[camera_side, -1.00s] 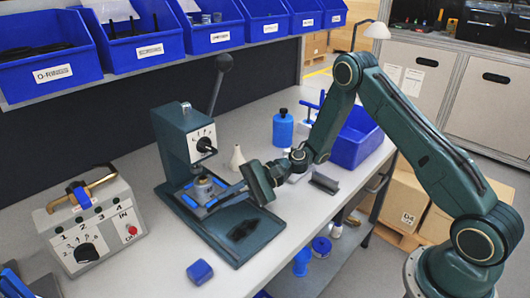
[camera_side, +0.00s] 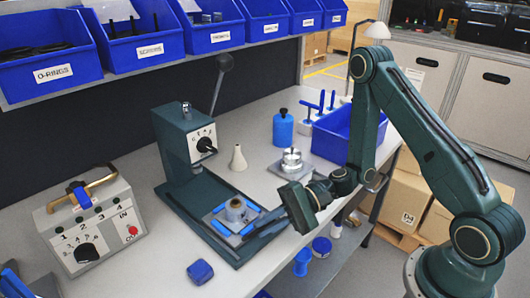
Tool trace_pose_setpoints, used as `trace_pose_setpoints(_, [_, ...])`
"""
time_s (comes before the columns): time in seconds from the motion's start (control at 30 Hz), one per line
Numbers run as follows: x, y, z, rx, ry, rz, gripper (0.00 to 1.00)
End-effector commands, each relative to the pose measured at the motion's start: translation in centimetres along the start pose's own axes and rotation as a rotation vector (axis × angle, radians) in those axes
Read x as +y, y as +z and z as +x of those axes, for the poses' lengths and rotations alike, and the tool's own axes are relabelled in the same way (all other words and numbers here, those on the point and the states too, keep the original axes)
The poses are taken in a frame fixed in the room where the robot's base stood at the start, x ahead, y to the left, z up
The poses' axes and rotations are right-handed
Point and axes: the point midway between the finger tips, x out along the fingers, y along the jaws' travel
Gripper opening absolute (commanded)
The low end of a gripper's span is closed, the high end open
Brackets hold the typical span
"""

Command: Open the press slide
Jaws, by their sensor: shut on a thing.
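The dark teal press (camera_side: 180,145) stands on the bench, with a lever rising at its back and a dial on its head. Its slide (camera_side: 218,228), a grey plate with blue edges, sits out in front of the press head on the long base. A round metal housing with a tan top (camera_side: 236,212) stands upright on the slide. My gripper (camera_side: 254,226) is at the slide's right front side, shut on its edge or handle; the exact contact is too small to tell.
A control box (camera_side: 88,225) stands at the left. A blue block (camera_side: 200,272) lies before the press base.

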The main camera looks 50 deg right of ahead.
Motion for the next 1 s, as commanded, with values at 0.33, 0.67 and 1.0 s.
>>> trace_pose_setpoints(0.33, [0.34, 0.44, -0.16, -0.008, 0.005, 0.011, 0.0])
trace_pose_setpoints(0.67, [0.28, 0.33, -0.11, -0.006, 0.004, 0.008, 0.32])
trace_pose_setpoints(1.0, [0.2, 0.21, -0.68, -0.002, 0.003, 0.006, 0.32])
